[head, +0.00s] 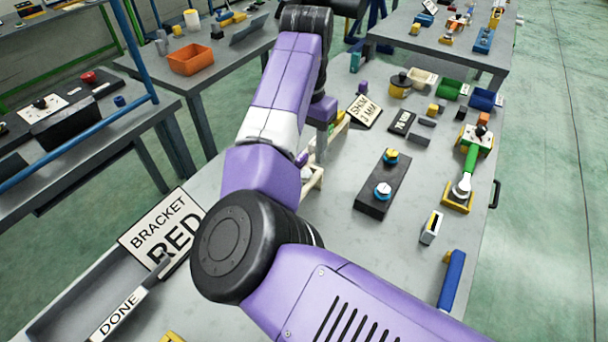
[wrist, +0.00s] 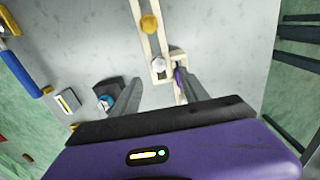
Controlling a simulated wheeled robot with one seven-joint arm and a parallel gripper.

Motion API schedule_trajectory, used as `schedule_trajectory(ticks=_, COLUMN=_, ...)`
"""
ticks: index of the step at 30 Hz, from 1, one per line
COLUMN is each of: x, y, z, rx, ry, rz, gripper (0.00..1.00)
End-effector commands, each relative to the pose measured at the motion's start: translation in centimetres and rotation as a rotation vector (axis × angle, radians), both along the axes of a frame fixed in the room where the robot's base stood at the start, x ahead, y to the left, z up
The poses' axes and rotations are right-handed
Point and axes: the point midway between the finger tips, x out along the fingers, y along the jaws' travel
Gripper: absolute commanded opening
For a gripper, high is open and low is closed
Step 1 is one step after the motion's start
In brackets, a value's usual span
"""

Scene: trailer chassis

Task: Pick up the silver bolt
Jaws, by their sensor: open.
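The silver bolt (wrist: 158,65) shows as a pale rounded head on a cream, wood-like frame (wrist: 163,40) in the wrist view. A golden bolt (wrist: 149,23) sits farther up the same frame. My gripper (wrist: 156,80) is open and empty, its grey fingers spread to the left and right. The silver bolt lies just beyond the fingertips, between them in the picture, with no contact visible. The right finger overlaps a side bar of the frame in view. In the head view my arm hides most of the frame (head: 316,182), and I cannot make out the fingers.
A BRACKET RED sign (head: 163,228) stands left.

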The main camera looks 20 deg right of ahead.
Motion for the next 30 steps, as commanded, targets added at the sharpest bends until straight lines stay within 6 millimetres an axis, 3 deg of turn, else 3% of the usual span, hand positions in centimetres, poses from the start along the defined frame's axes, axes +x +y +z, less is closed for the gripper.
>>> schedule_trajectory(ticks=15, x=-0.4, y=0.2, z=-6.0, rx=-0.002, ry=-0.001, rz=0.001, gripper=0.53)
schedule_trajectory(ticks=23, x=-0.3, y=0.2, z=-6.5, rx=-0.002, ry=-0.003, rz=0.001, gripper=0.53)
schedule_trajectory(ticks=26, x=-0.3, y=0.2, z=-6.5, rx=-0.002, ry=-0.003, rz=0.001, gripper=0.39)
schedule_trajectory(ticks=30, x=-0.3, y=0.2, z=-6.4, rx=-0.002, ry=-0.004, rz=0.0, gripper=0.12)
